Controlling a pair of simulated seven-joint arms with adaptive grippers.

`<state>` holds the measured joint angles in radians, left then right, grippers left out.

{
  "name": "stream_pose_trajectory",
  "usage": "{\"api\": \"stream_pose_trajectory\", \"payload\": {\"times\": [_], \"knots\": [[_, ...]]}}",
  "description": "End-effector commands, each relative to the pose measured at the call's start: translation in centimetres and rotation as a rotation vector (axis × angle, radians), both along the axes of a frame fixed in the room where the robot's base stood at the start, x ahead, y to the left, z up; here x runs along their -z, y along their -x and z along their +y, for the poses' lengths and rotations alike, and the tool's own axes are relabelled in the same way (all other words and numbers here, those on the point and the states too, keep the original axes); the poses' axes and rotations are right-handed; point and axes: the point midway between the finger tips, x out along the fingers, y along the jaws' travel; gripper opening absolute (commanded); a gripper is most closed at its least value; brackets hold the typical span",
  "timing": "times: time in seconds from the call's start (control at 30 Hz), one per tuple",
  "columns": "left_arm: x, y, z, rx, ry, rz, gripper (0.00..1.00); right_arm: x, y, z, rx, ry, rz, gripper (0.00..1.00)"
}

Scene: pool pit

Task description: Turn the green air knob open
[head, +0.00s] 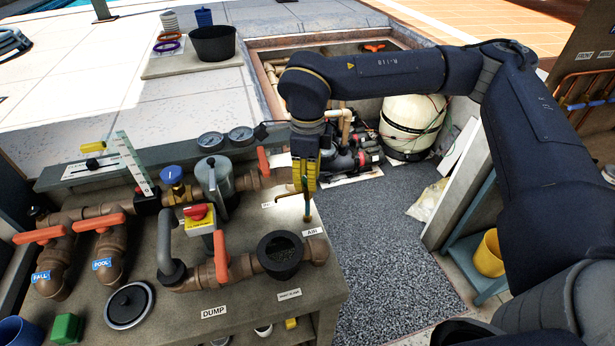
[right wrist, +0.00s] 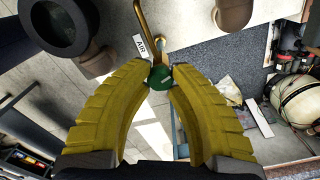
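The green air knob (right wrist: 160,78) sits between the tips of my right gripper (right wrist: 163,70) in the right wrist view. The two yellow fingers meet its sides with no clear gap. In the head view my right gripper (head: 304,186) points down above the AIR label (head: 312,232), and its fingers hide the knob there. A brass-coloured lever or rod (right wrist: 146,22) runs up from beside the knob in the right wrist view. My left gripper is not in view.
Orange-handled valves (head: 222,257) and brown pipes fill the bench left of the gripper. A dark round pot (head: 280,256) stands close to the front left. Two gauges (head: 240,135) are behind. Grey gravel floor (head: 385,245) lies clear to the right.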

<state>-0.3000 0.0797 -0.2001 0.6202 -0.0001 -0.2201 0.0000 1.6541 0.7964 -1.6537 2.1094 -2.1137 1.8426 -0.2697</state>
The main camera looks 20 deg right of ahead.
Motion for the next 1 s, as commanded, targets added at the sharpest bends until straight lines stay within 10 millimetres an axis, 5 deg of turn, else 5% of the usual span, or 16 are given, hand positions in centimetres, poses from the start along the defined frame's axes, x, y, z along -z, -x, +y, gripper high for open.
{"api": "stream_pose_trajectory", "payload": {"times": [0.27,0.67,1.0], "knots": [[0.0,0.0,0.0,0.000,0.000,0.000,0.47,0.0,0.0,0.0,0.000,0.000,-0.001,0.48],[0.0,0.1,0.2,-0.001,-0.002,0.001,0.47,-1.1,-0.1,0.0,0.001,0.000,-0.005,0.48],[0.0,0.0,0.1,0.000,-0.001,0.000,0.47,-6.7,-0.1,0.0,0.001,-0.001,-0.006,0.48]]}}
